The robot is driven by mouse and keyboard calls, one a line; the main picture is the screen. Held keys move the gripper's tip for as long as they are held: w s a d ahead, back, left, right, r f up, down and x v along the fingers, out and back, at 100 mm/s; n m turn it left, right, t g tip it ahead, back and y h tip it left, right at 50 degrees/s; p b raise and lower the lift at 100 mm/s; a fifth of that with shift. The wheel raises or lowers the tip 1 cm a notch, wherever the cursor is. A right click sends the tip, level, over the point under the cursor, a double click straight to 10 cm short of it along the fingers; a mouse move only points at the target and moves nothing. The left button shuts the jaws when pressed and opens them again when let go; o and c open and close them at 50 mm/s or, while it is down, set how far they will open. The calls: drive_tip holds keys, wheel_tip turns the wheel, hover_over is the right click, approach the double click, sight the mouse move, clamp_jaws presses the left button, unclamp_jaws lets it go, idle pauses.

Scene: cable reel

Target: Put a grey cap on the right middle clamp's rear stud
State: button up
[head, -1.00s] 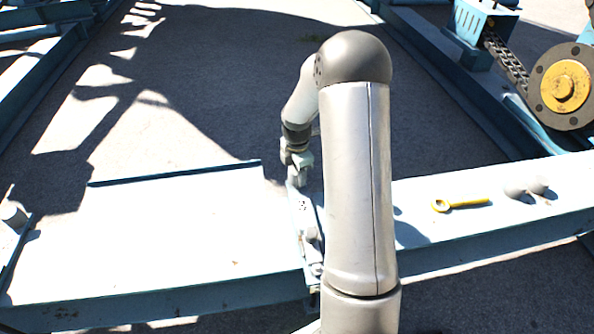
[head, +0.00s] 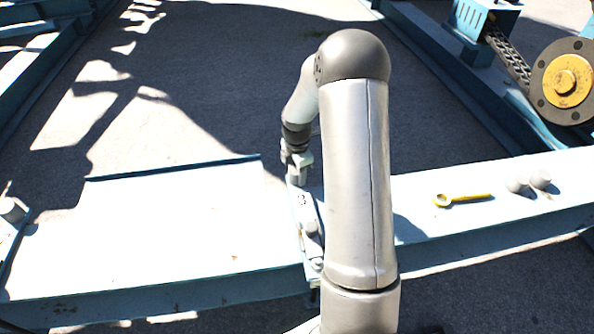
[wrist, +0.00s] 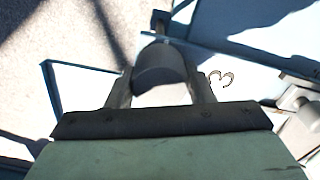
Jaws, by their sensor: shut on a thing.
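My gripper (wrist: 160,85) is shut on a grey cap (wrist: 160,65), held between its two fingers. In the head view my gripper (head: 297,166) is small and partly hidden by my arm, over the rear end of the clamp (head: 306,215) on the pale beam. A short stud-like post (wrist: 160,20) shows just beyond the held cap in the wrist view. I cannot tell whether the cap touches a stud. The clamp's front end carries a grey fastener (head: 312,230), also seen at the right of the wrist view (wrist: 300,98).
A yellow ring spanner (head: 462,200) lies on the beam (head: 440,225) at right. Another grey cap-like piece (head: 12,210) is at far left. The broad plate (head: 180,225) left of the clamp is clear.

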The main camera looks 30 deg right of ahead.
drive_tip(key=o, duration=1)
wheel_tip(320, 180, up, 18)
drive_tip(key=p, duration=0.4)
drive_tip(key=shift+f, duration=0.25)
